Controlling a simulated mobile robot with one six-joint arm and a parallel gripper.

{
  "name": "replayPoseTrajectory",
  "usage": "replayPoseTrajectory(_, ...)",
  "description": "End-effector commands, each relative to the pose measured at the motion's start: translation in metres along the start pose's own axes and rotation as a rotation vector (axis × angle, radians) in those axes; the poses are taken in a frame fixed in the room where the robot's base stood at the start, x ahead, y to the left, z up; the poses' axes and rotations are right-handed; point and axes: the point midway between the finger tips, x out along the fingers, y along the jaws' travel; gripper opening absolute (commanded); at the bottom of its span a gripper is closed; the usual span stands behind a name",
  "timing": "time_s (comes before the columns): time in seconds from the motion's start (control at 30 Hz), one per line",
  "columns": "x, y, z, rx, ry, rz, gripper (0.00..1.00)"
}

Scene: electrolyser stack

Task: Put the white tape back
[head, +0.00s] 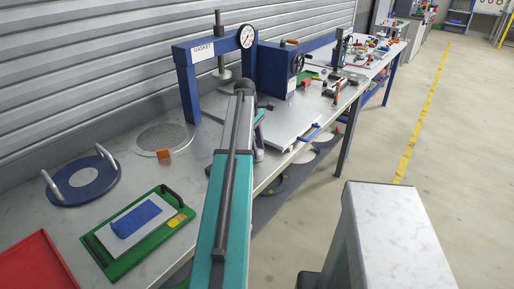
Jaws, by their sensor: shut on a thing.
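I cannot pick out the white tape in this head view. My arm reaches from the bottom centre out over the workbench, towards the blue press marked GASKET (211,62). The arm's far end is bent down over the bench, in front of a pale flat plate (290,128). My gripper's fingers are hidden behind my own arm, and so is anything between them.
On the near bench lie a red tray (35,265), a green board (140,245) with a blue block (135,219), a blue ring with handles (82,182), a round mesh disc (163,138) and an orange piece (163,153). Tools crowd the far bench.

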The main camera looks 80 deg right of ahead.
Motion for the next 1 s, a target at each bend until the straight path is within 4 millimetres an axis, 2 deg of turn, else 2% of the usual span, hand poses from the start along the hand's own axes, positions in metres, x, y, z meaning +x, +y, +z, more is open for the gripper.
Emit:
replayPoseTrajectory(0.23,0.003,0.000,0.000,0.000,0.000,0.000,0.21)
replayPoseTrajectory(0.27,0.003,0.000,0.000,0.000,0.000,0.000,0.42)
replayPoseTrajectory(0.33,0.003,0.000,0.000,0.000,0.000,0.000,0.54)
replayPoseTrajectory(0.37,0.003,0.000,0.000,0.000,0.000,0.000,0.56)
replayPoseTrajectory(0.77,0.000,0.000,0.000,0.000,0.000,0.001,0.56)
replayPoseTrajectory(1.0,-0.015,0.001,-0.001,0.000,0.000,0.002,0.56)
